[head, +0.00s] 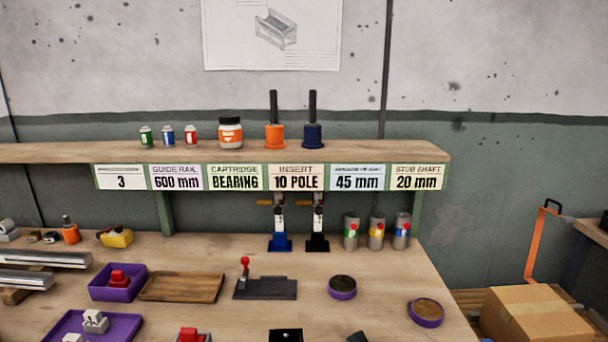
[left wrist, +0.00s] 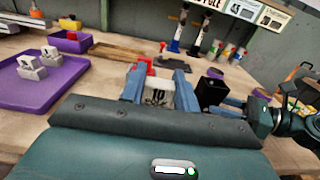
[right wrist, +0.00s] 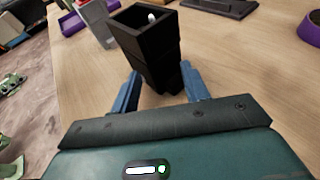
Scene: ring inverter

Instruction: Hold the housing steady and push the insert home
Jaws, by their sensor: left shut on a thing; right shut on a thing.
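A black square-mouthed box (head: 286,336), probably the housing, is at the bottom edge of the head view. In the right wrist view its open top (right wrist: 150,22) shows a small white spot inside. My right gripper (right wrist: 160,92) is shut on its lower part. A grey block marked 10 (left wrist: 157,92) is between the fingers of my left gripper (left wrist: 158,100), which is shut on it. A red piece (head: 189,334) sits at its top. The block and the black box are side by side and apart. My grippers are mostly out of the head view.
A purple tray (left wrist: 70,85) with pale blocks is at left. Behind are a purple bin (head: 111,294) with a red part, a wooden tray (head: 181,288), a red-knobbed fixture (head: 266,290) and round purple dishes (head: 342,294) (head: 426,322). A labelled shelf (head: 270,152) spans the back.

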